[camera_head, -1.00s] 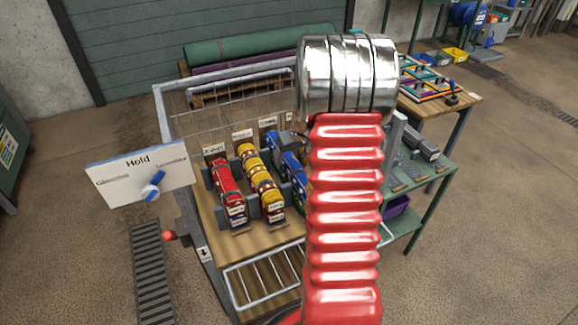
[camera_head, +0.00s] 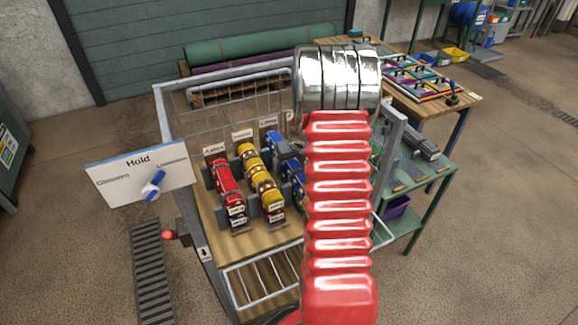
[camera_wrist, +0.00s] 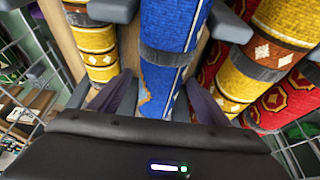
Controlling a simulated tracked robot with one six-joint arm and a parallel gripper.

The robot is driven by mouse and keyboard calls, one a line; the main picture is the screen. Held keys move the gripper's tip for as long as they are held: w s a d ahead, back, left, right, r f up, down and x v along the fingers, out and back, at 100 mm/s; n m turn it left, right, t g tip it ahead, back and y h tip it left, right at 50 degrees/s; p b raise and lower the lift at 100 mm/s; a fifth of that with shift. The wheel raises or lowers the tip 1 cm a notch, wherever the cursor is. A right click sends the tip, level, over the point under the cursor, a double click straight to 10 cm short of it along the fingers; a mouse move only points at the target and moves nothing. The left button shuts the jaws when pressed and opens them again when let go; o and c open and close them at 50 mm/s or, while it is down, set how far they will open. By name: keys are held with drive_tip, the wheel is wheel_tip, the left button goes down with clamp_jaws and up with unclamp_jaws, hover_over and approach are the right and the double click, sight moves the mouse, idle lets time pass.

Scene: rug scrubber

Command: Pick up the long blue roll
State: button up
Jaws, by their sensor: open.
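A blue patterned roll (camera_wrist: 170,95) with a dark band runs up the middle of the wrist view. In the head view the blue roll (camera_head: 276,143) lies in the rack to the right of the yellow one, partly hidden by my arm. My gripper (camera_wrist: 163,104) is open, with one finger on each side of the blue roll in the wrist view. I cannot tell whether the fingers touch it. In the head view my gripper is hidden behind my red arm.
A yellow roll (camera_head: 258,178) and a red roll (camera_head: 226,182) lie beside it, in grey cradles with labels behind. A wire-mesh frame (camera_head: 200,118) surrounds the rack. A "Hold" sign with a blue knob (camera_head: 153,185) stands at left. A green bench (camera_head: 435,165) is at right.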

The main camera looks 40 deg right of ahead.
sight(291, 160)
drive_tip(key=shift+c, duration=0.3)
drive_tip(key=c, duration=1.3)
drive_tip(key=shift+r, duration=0.1)
wheel_tip(291, 160, up, 18)
idle(0.4)
idle(0.4)
